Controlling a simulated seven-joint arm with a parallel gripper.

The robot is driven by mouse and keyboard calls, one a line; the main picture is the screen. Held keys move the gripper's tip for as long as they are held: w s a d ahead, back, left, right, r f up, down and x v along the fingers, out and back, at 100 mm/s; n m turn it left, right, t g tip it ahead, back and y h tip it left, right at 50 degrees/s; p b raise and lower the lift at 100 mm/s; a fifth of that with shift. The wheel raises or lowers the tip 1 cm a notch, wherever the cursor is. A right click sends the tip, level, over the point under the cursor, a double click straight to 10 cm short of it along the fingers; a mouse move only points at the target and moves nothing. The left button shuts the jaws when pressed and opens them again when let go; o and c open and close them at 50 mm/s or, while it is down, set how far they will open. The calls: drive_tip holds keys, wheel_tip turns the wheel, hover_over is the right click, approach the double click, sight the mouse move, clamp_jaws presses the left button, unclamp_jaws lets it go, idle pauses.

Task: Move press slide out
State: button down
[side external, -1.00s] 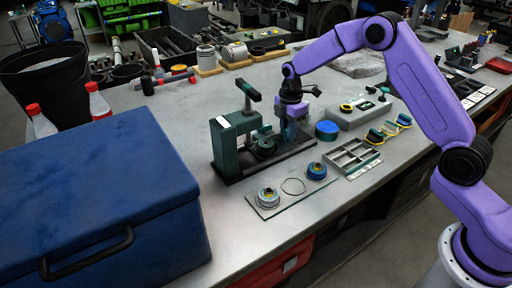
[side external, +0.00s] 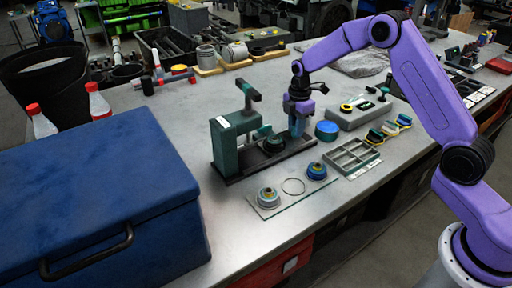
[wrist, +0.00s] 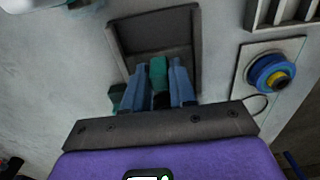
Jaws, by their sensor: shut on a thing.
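The green press (side external: 226,143) stands on its long dark base (side external: 237,177) on the bench, with its arm overhead. The press slide (side external: 273,143), a dark green piece, sits on the base to the right of the press column. My gripper (side external: 298,127) is over the right end of the base. In the wrist view, my gripper (wrist: 158,88) has its two blue fingers shut on the slide's green handle (wrist: 158,70). The dark base (wrist: 155,35) shows beyond the fingers. Most of the slide is hidden there.
A grey divided tray (side external: 352,156) and a blue round part (side external: 327,130) are to the right. A blue chest (side external: 90,190) fills the left.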

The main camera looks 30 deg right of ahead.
drive_tip(key=shift+d, duration=1.6)
drive_tip(key=c, duration=1.3)
unclamp_jaws()
drive_tip(key=shift+d, duration=0.2)
drive_tip(key=shift+c, duration=0.2)
drive_tip(key=o, duration=0.3)
drive_tip(key=shift+a, duration=0.1)
drive_tip(key=shift+r, duration=2.75)
wheel_tip(320, 180, up, 4)
